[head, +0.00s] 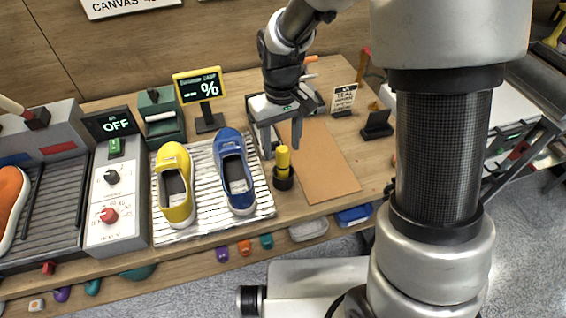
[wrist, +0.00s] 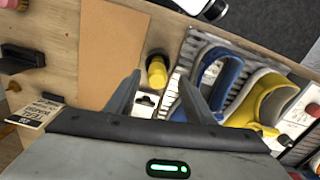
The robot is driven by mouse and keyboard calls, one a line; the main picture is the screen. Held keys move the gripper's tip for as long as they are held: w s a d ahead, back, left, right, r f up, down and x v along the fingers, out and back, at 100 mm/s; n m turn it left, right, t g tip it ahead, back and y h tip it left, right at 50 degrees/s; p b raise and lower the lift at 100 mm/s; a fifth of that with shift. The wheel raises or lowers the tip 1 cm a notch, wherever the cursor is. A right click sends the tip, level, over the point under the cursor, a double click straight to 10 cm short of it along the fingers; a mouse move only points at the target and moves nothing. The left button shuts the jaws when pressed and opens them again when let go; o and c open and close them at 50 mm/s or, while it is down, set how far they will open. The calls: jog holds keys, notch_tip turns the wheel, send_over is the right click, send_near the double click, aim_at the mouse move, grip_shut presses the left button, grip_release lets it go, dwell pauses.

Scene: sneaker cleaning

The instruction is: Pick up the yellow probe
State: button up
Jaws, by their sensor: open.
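The yellow probe (head: 283,162) stands upright in a small black round holder (head: 283,181) on the wooden bench, just right of the blue sneaker. In the wrist view the yellow probe (wrist: 157,72) shows end-on, beyond and between my fingertips. My gripper (head: 278,142) is open and above the bench, its fingers pointing down close behind the probe in the head view. In the wrist view my gripper (wrist: 160,85) has its two fingers spread with nothing held between them. Whether a finger touches the probe cannot be told.
A blue sneaker (head: 234,170) and a yellow sneaker (head: 175,186) rest on a ribbed white tray (head: 205,222) left of the probe. A flat brown mat (head: 325,165) lies right of it. A display sign (head: 199,86) stands behind the tray.

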aim_at(283, 162)
notch_tip(283, 162, down, 8)
jog(key=shift+w+d+r, duration=0.15)
dwell(0.3)
jog(key=c, duration=1.2)
jog(key=shift+o, duration=0.2)
jog(key=shift+r, duration=0.1)
